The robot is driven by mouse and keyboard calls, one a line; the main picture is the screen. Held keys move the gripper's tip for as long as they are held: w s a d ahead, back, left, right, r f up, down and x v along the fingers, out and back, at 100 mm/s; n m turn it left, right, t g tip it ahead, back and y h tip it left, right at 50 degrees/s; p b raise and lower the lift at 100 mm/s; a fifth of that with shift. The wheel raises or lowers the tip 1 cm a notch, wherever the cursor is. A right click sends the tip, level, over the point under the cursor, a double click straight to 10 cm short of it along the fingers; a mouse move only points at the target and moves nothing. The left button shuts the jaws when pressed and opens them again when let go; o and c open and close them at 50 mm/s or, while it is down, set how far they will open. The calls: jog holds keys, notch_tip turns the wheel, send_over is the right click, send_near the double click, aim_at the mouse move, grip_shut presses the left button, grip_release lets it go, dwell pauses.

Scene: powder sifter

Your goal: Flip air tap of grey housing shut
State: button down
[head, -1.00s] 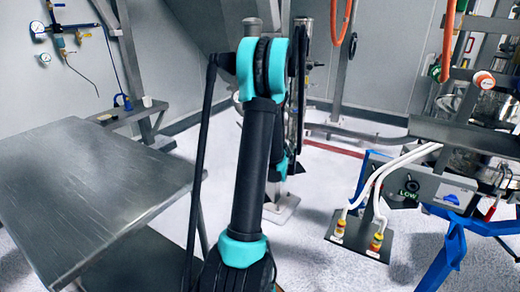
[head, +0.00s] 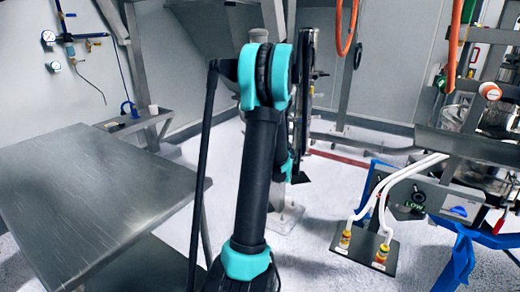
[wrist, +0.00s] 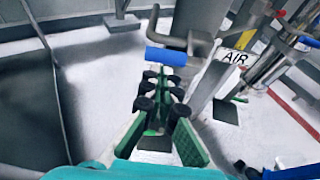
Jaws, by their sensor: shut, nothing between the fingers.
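My gripper (wrist: 164,84) is shut and empty in the wrist view, with green pads and black knobs. Just beyond its tips is a blue-sleeved handle (wrist: 166,57) on a bent grey metal piece. It looks like the air tap, with a white AIR label (wrist: 237,57) on grey metal to its right. The handle looks close to the fingertips; I cannot tell whether they touch. In the head view my own arm hides the gripper and this handle. I cannot make out the whole housing.
A steel table (head: 85,190) stands at the left, with wall gauges (head: 48,37) behind. At the right, a grey box (head: 437,203) with a LOW dial and blue lever sits by white hoses (head: 395,185) and a blue frame. Pale floor is open between.

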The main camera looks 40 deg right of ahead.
jog(key=shift+r+m+y, duration=0.35)
jog(key=shift+m+y, duration=0.05)
jog(key=shift+m, duration=0.1)
jog(key=shift+s+d+r+m+t+y, duration=0.15)
jog(key=shift+d+r+m+y, duration=0.1)
jog(key=shift+d+r+m, duration=0.45)
jog(key=shift+s+d+r+m+t+y, duration=0.1)
jog(key=shift+d+r+m+t+y, duration=0.2)
jog(key=shift+r, duration=0.55)
jog(key=shift+s+d+r+m+t+y, duration=0.1)
jog(key=shift+d+r+m+y, duration=0.15)
jog(key=shift+d+r+m, duration=0.4)
jog(key=shift+r, duration=0.15)
